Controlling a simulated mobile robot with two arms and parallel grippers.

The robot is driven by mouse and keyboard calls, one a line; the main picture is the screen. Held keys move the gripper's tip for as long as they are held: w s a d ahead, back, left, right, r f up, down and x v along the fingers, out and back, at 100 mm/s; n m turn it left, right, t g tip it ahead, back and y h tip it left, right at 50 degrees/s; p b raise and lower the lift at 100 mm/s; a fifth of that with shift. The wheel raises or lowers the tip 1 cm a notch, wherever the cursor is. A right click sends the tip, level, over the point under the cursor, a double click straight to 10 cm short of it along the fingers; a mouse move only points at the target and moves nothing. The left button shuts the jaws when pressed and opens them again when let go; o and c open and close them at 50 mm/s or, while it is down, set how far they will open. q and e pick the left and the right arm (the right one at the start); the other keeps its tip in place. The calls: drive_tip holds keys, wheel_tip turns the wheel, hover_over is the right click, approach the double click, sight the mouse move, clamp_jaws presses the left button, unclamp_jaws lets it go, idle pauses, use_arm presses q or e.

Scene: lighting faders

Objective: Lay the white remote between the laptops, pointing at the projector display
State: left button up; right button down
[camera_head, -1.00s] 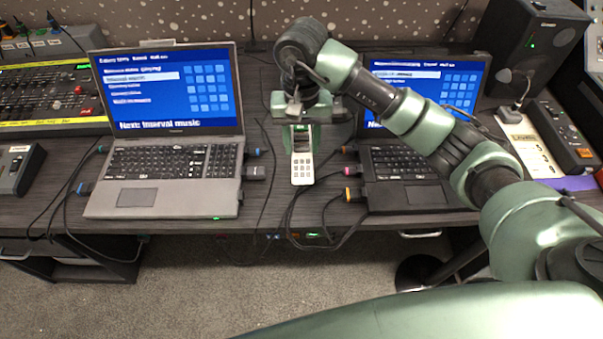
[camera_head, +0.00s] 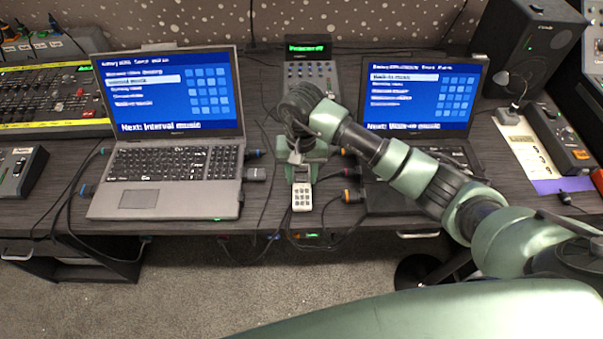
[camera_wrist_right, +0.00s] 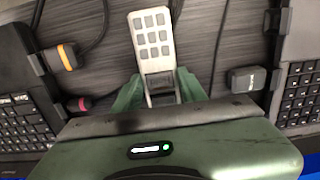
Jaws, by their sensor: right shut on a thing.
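The white remote (camera_head: 302,195) is between the two laptops, its keypad end toward the desk's front edge. My right gripper (camera_head: 302,174) is shut on its far part, and the fingers hide that end. In the right wrist view the remote (camera_wrist_right: 152,38) sticks out between the green fingertips (camera_wrist_right: 160,92). I cannot tell whether it touches the desk. The left laptop (camera_head: 175,175) and the right laptop (camera_head: 395,200) are open with blue screens. A grey keypad unit with a green display (camera_head: 308,48) stands behind the remote. My left gripper is not in view.
Cables and plugs (camera_head: 255,174) lie on both sides of the remote, beside the laptops. A speaker (camera_head: 528,45) stands at the back right and a mixing desk (camera_head: 50,95) at the left. My right arm crosses over the right laptop.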

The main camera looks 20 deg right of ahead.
sight(301, 178)
drive_tip(key=shift+f, duration=0.15)
drive_tip(key=c, duration=0.8)
unclamp_jaws()
wheel_tip(301, 178, up, 12)
drive_tip(key=shift+r+b, duration=0.2)
drive_tip(key=shift+b, duration=0.75)
drive_tip(key=shift+f, duration=0.1)
